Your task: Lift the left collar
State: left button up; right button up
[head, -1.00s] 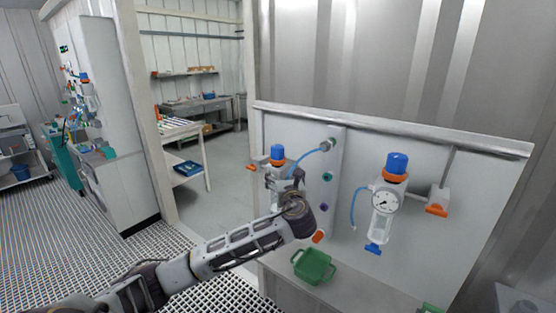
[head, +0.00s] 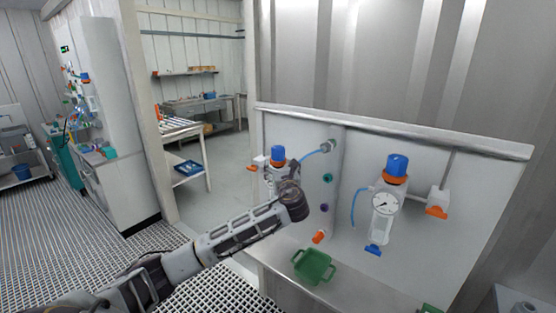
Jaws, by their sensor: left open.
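The left vessel unit on the white panel has a blue cap (head: 278,152) with a narrow orange collar (head: 277,162) just under it. The collar is small in view, and the body below it is largely hidden behind my left gripper. My left gripper (head: 285,181) is in front of this unit, below the collar, with its jaws open. The fingertips are small and blend with the vessel, so I cannot tell if they touch it. The collar looks seated under the cap. My right gripper is not in view.
A second unit with a blue cap (head: 397,165), an orange collar (head: 394,178) and a gauge (head: 385,204) hangs to the right. A green basket (head: 313,266) stands on the ledge below.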

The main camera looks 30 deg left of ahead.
aim_at(278, 159)
pick_arm(q)
jog(key=x, duration=0.6)
jog(key=shift+w+a+p, duration=0.15)
jog(key=shift+p, duration=0.15)
jog(key=shift+w+a, duration=0.2)
jog(key=shift+w, duration=0.05)
jog(key=c, duration=1.5)
